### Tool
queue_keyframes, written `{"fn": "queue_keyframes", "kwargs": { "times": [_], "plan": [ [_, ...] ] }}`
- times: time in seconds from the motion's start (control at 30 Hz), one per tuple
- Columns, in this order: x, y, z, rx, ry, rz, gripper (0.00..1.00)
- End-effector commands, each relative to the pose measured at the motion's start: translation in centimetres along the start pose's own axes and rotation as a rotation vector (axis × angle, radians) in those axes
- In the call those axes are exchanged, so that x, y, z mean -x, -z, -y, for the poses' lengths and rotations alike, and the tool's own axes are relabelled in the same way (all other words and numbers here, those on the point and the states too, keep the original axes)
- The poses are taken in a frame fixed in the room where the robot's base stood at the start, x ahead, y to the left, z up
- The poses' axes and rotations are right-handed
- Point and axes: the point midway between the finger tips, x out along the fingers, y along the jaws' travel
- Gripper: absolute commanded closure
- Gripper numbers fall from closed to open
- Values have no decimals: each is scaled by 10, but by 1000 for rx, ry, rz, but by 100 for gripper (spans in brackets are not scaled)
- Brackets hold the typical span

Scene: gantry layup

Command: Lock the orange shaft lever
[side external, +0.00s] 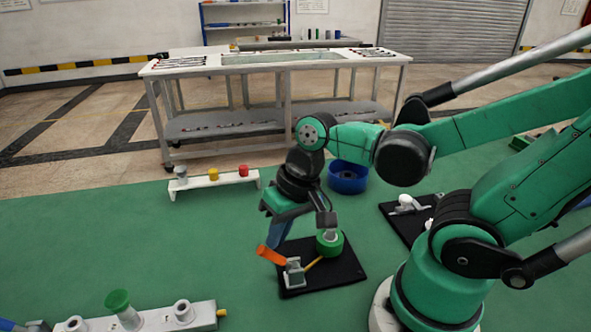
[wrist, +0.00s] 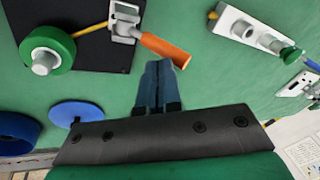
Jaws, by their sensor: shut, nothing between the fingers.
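The orange lever (side external: 271,256) sticks out to the left from a grey bracket (side external: 294,272) on a black plate (side external: 345,272). A yellow rod (side external: 314,264) runs from the bracket to a green wheel (side external: 330,243) with a grey hub. In the wrist view the orange lever (wrist: 165,50) slants down to the right from the bracket (wrist: 123,22).
A blue bowl (side external: 348,180) stands behind the plate. A white rack (side external: 214,181) with coloured pegs is at back left. A white block (side external: 150,317) with a green knob is at front left. Another black plate (side external: 396,218) lies to the right. Green floor is clear at left.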

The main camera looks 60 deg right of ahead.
Motion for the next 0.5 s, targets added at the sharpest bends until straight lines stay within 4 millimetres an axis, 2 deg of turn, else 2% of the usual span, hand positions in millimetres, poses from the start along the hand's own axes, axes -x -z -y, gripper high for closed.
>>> {"fn": "queue_keyframes", "kwargs": {
  "times": [0.4,0.5],
  "plan": [
    [-18,9,18,19,-285,161,100],
    [-23,10,20,14,-291,164,100]
  ]
}}
